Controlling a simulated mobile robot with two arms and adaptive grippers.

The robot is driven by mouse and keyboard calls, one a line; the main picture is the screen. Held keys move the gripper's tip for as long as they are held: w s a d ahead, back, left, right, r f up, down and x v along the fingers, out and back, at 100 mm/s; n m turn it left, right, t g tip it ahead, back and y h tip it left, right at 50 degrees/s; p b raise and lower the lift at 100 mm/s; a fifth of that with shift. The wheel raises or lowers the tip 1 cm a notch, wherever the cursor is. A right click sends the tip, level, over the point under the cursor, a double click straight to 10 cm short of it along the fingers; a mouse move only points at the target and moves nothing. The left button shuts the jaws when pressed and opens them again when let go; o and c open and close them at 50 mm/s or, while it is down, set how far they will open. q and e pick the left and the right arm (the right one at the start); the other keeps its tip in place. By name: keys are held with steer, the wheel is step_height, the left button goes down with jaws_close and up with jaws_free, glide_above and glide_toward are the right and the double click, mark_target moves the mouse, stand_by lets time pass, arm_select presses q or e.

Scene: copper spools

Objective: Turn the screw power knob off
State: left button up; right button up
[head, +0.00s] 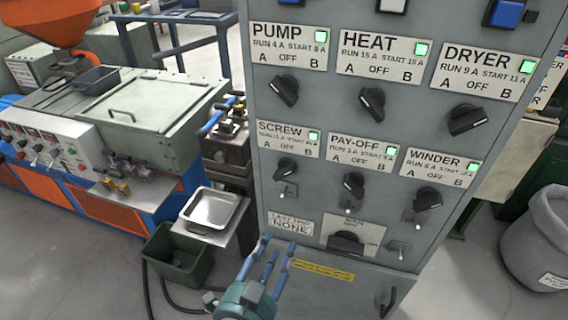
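The black screw power knob (285,169) is on the grey cabinet, under the SCREW label (289,138) marked A, OFF and B. Its grip sits slanted; I cannot tell for sure which mark it points to. The small screw lamp (314,136) is lit green. My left gripper (276,244) is low in the head view, in front of the cabinet's lower part. Its blue fingers point up and stand apart with nothing between them. It is below the screw knob and clear of it. My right gripper is not in view.
Nearby are the pump knob (285,91), pay-off knob (353,185), winder knob (428,200) and main switch (346,242). A metal tray (211,224) and green bin (176,264) stand left of the cabinet.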

mark_target(283, 177)
arm_select(q)
step_height(283, 177, up, 13)
steer(key=s+a+t, duration=0.1)
steer(key=a+t, duration=0.1)
steer(key=p+x, duration=0.1)
steer(key=x, duration=0.2)
steer(key=p+x, duration=0.1)
steer(key=x, duration=0.2)
steer(key=p+x, duration=0.2)
steer(key=x, duration=0.2)
steer(key=shift+d+r, duration=0.15)
steer(key=shift+r, duration=0.2)
steer(key=shift+w+d+f, duration=0.1)
steer(key=shift+w+d, duration=0.05)
steer(key=shift+w, duration=0.2)
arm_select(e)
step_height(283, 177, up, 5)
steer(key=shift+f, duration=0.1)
arm_select(q)
jaws_close()
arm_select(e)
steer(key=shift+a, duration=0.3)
